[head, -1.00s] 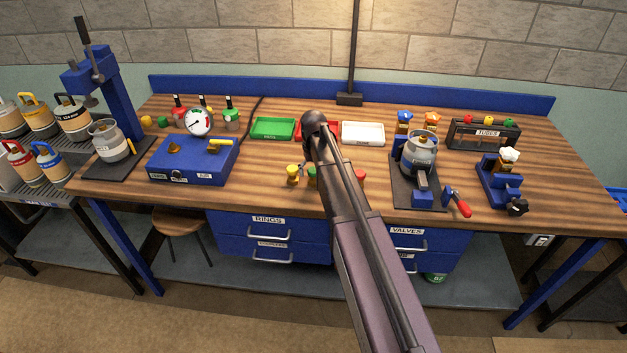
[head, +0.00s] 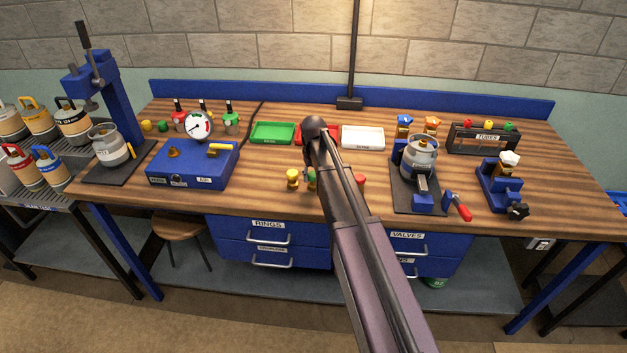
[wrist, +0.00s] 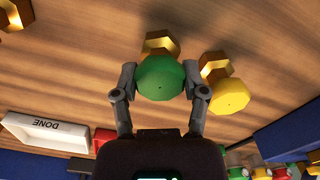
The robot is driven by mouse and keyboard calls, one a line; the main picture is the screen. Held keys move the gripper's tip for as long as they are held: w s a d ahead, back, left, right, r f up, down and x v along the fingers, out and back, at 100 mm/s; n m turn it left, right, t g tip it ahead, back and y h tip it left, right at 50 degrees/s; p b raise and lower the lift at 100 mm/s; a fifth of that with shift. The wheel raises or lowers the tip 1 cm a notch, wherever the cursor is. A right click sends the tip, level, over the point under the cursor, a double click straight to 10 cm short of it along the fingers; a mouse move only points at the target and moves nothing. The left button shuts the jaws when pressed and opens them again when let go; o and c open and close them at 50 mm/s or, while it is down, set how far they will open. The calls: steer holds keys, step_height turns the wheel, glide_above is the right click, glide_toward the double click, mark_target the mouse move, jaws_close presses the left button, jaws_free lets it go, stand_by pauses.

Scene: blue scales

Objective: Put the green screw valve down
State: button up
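The green screw valve (wrist: 161,78) has a round green knob on a brass body. In the wrist view it sits between the two fingers of my gripper (wrist: 160,80), which press close on either side of the knob. In the head view the green valve (head: 311,175) is mostly hidden behind my arm, low over the front middle of the bench. I cannot tell whether its brass foot touches the wood. A yellow screw valve (wrist: 229,96) stands close beside it, to the right in the wrist view; it also shows in the head view (head: 292,178).
A red-topped piece (head: 360,180) is just right of my arm. The white tray marked DONE (wrist: 48,132) and a green tray (head: 273,133) lie behind. A blue gauge box (head: 193,165) stands left, a clamped canister (head: 421,158) right. Bare wood lies between.

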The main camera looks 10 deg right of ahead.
mark_target(314, 174)
jaws_close()
steer(key=shift+r, duration=0.15)
step_height(314, 174, up, 3)
steer(key=p, duration=0.3)
steer(key=s+r+p, duration=0.1)
steer(key=s+p, duration=0.1)
steer(key=s, duration=1.4)
steer(key=shift+r, duration=0.3)
steer(key=shift+a, duration=0.2)
stand_by(0.4)
